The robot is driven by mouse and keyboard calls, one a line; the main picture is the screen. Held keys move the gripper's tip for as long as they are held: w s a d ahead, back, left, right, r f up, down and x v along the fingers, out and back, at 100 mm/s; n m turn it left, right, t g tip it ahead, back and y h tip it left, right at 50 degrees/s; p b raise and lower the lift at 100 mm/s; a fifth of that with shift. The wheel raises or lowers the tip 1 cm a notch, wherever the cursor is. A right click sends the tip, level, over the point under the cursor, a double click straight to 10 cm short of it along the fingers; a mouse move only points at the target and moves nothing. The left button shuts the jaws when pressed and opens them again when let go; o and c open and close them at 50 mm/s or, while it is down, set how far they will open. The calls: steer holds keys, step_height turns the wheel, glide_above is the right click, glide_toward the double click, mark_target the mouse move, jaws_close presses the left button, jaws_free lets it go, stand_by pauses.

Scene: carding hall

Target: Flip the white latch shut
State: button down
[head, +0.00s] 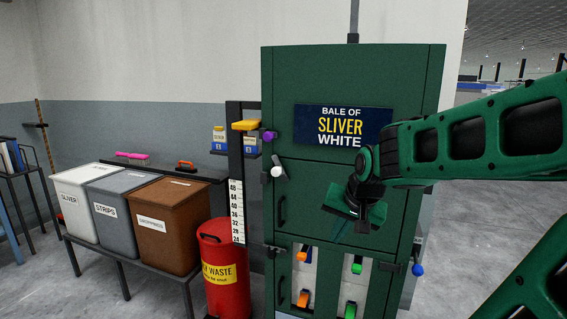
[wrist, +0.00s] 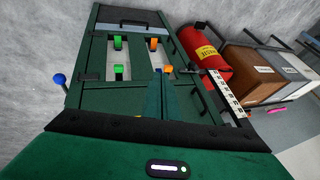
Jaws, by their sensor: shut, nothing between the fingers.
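The white latch (head: 278,170) is on the left edge of the green cabinet (head: 225,0), just below a purple-ended latch.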

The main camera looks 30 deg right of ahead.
steer(key=w+d+r+m+t, duration=0.1)
steer(key=w+r+m+t, duration=0.2)
steer(key=w+r, duration=0.5)
steer(key=w+d+r+m+t, duration=0.2)
steer(key=w+r+t, duration=0.3)
steer(key=w+r, duration=0.3)
steer(key=shift+w+d+m+h, duration=0.3)
steer(key=shift+w+m+h, duration=0.1)
steer(key=shift+w, duration=0.35)
glide_toward(280, 160)
steer(key=w+d, duration=0.3)
steer(key=shift+d+f, duration=0.2)
steer(key=shift+d, duration=0.05)
steer(key=shift+w+a+f, duration=0.6)
steer(key=shift+w+a, duration=0.2)
steer(key=shift+w+a+f, duration=0.25)
steer(key=shift+w+a, duration=0.1)
steer(key=shift+w, duration=0.1)
steer(key=shift+d, duration=0.1)
